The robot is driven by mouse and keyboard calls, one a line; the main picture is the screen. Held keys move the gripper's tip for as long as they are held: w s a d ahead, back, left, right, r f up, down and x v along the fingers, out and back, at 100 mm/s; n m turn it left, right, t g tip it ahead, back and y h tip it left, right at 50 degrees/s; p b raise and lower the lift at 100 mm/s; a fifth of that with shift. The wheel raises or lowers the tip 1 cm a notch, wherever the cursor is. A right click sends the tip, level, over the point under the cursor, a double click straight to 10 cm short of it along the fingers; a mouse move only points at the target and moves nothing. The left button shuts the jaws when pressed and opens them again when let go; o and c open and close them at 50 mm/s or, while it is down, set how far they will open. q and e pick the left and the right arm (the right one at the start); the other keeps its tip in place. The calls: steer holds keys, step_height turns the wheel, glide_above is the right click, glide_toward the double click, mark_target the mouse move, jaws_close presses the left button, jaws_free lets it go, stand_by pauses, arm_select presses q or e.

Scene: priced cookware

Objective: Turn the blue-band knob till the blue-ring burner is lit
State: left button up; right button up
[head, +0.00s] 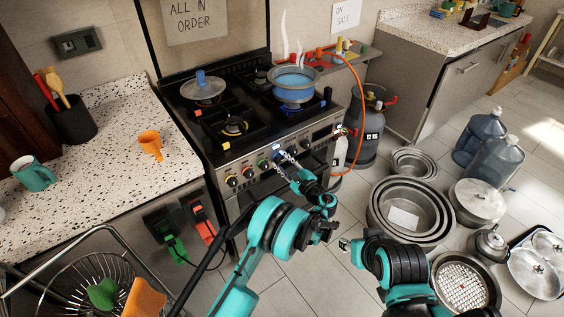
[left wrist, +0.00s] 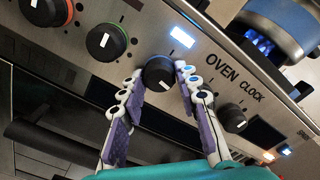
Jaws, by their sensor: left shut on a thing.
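The stove's front panel (head: 300,150) carries a row of knobs. My left gripper (left wrist: 158,84) is shut on this knob, one finger on each side. In the head view my left gripper (head: 284,163) reaches the panel and partly covers the knob. A blue pot (head: 294,84) steams on the right of the hob, and blue glow (left wrist: 262,45) shows beneath it. My right gripper (head: 345,245) hangs over the floor.
Neighbouring knobs have a green band (left wrist: 107,42) and an orange band (left wrist: 46,10). A lidded pan (head: 203,88) sits at the back left; the front-left burner (head: 233,126) is bare. A gas cylinder (head: 368,125) stands right of the stove, and nested pots (head: 410,212) lie on the floor.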

arm_select(q)
steer(key=o, duration=1.2)
steer(key=shift+c, duration=0.2)
steer(key=shift+d, duration=0.1)
steer(key=v, duration=0.7)
steer(key=shift+s, duration=0.2)
